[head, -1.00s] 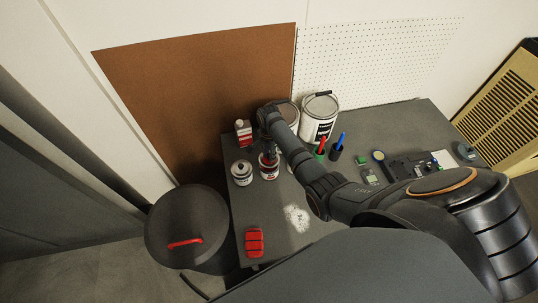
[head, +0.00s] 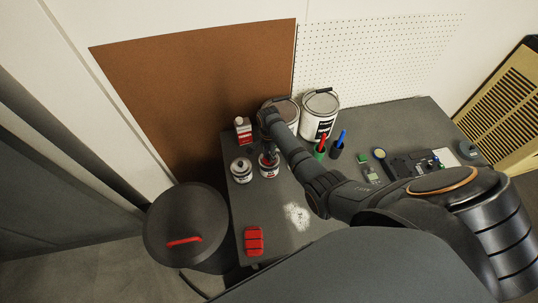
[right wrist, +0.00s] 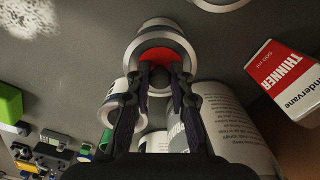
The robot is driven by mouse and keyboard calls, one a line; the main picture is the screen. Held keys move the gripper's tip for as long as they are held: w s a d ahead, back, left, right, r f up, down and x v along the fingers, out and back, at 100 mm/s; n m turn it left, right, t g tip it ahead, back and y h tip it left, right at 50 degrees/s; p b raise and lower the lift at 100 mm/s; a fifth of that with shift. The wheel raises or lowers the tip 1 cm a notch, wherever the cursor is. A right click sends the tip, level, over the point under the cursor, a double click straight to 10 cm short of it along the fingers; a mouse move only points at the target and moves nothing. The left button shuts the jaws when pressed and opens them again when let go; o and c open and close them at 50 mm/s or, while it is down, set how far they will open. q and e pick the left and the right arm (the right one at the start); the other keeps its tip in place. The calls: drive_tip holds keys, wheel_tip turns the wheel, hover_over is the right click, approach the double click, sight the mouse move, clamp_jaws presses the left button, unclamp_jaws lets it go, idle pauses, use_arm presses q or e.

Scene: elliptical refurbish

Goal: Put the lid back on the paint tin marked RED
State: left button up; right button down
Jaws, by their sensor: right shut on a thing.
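In the right wrist view, my right gripper (right wrist: 159,88) is shut on the dark knob of a lid (right wrist: 150,57) with a red top and silver rim. The lid is over the tin; whether it is fully seated, I cannot tell. The tin's marking is not readable. My left gripper is out of view.
Large paint tins (head: 320,118) stand at the back. Brush cups (head: 337,153) are to the right. A red block (head: 254,240) lies near the front edge.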

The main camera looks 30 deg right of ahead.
drive_tip(key=shift+p, duration=0.35)
idle(0.5)
drive_tip(key=shift+f, duration=0.15)
idle(0.8)
drive_tip(key=shift+p, duration=0.3)
idle(0.4)
drive_tip(key=c, duration=1.1)
unclamp_jaws()
drive_tip(key=o, duration=0.5)
drive_tip(key=shift+c, duration=0.2)
